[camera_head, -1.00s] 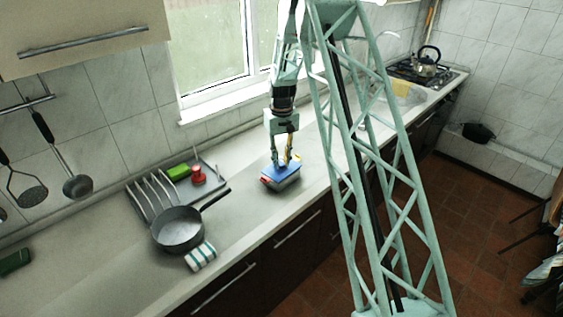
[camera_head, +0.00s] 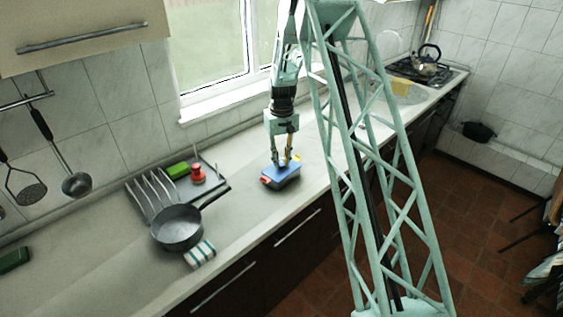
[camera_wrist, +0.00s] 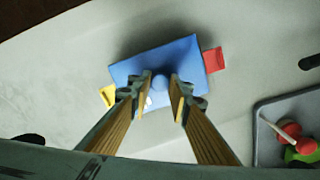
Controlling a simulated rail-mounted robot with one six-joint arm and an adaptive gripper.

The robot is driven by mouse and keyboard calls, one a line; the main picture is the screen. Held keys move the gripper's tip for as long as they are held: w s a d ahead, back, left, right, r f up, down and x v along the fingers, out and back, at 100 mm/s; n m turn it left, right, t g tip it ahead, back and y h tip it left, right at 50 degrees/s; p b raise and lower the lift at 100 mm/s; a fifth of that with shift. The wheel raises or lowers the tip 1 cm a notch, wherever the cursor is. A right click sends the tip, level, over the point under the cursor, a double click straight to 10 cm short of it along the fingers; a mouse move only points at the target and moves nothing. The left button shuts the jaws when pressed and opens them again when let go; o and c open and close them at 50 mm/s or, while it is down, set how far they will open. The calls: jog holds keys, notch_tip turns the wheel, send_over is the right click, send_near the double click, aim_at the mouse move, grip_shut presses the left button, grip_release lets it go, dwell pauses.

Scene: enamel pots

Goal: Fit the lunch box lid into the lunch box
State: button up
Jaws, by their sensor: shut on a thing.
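The blue lunch box lid (camera_head: 286,175) lies over the lunch box on the counter, and the two look nearly flush. It also shows in the wrist view (camera_wrist: 187,56), with a round blue knob between my fingers. My gripper (camera_head: 281,164) points down from above and is shut on the lid by its knob; the fingers also show in the wrist view (camera_wrist: 162,90). The lunch box shows mainly as its red clip (camera_head: 265,181) and yellow clip (camera_wrist: 108,96) at opposite ends. The lid hides the box's inside, so I cannot tell whether it is fully seated.
A dark pan (camera_head: 177,228) stands left on the counter, with a striped cloth (camera_head: 200,254) in front. Behind it is a grey tray with a rack (camera_head: 152,197), a green block (camera_head: 178,170) and a red object (camera_head: 197,174). The counter (camera_head: 240,215) around the box is clear.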

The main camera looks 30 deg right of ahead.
jog(key=shift+f, duration=0.1)
jog(key=o, duration=0.9)
jog(key=shift+r, duration=0.2)
notch_tip(320, 180, up, 12)
jog(key=shift+f, duration=0.15)
dwell(0.4)
dwell(0.6)
